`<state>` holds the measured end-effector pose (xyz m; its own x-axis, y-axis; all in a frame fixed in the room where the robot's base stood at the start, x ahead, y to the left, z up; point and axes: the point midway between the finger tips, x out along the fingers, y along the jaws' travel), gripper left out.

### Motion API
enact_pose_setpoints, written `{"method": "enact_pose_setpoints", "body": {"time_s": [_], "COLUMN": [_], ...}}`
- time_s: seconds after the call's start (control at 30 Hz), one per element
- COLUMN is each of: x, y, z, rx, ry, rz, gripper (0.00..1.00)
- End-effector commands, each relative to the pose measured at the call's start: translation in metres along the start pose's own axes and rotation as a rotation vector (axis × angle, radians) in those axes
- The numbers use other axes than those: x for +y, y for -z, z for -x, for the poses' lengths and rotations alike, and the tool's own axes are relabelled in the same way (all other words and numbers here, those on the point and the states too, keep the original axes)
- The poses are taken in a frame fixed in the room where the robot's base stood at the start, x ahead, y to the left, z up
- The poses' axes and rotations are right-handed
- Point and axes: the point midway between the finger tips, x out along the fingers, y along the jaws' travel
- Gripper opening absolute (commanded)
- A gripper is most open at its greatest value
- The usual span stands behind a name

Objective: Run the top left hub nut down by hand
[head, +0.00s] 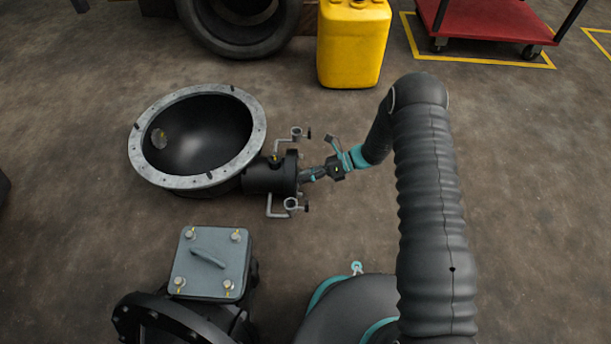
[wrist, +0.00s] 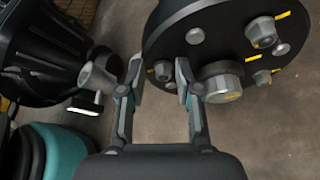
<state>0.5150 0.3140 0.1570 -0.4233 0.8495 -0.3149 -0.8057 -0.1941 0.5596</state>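The black hub (wrist: 225,40) faces me in the upper right of the wrist view. Around its large grey centre nut (wrist: 222,82) are small nuts: one at the upper right (wrist: 262,30) with a yellow mark, one at the lower right (wrist: 263,77) and one at the left edge (wrist: 163,70). I cannot tell which is the top left one. My gripper (wrist: 160,70) is open, and the left-edge nut appears between its fingertips. Contact cannot be told. In the head view my gripper (head: 309,176) is at the end face of the hub (head: 268,178); the nuts are hidden there.
Grey bent brackets (head: 296,133) stick out beside the hub; one shows near my left finger in the wrist view (wrist: 98,78). A grey-rimmed bowl housing (head: 255,112) adjoins the hub. A bolted cover (head: 210,275) is nearer. A yellow canister (head: 353,45) stands behind.

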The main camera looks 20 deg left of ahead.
Motion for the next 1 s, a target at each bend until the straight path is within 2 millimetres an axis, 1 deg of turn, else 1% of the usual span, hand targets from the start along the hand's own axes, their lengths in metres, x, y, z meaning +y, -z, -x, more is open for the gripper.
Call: {"method": "enact_pose_setpoints", "body": {"time_s": [0.27, 0.7, 0.83, 1.0], "x": [0.0001, 0.0002, -0.0002, -0.0005], "y": [0.0012, 0.0018, 0.0017, 0.0018], "z": [-0.0017, -0.0016, -0.0016, -0.0016], "rx": [0.002, 0.004, 0.002, 0.003], "ry": [0.007, 0.16, 0.186, 0.192], "rz": [0.021, 0.384, 0.449, 0.464], "gripper": [0.34, 0.34, 0.34, 0.34]}}
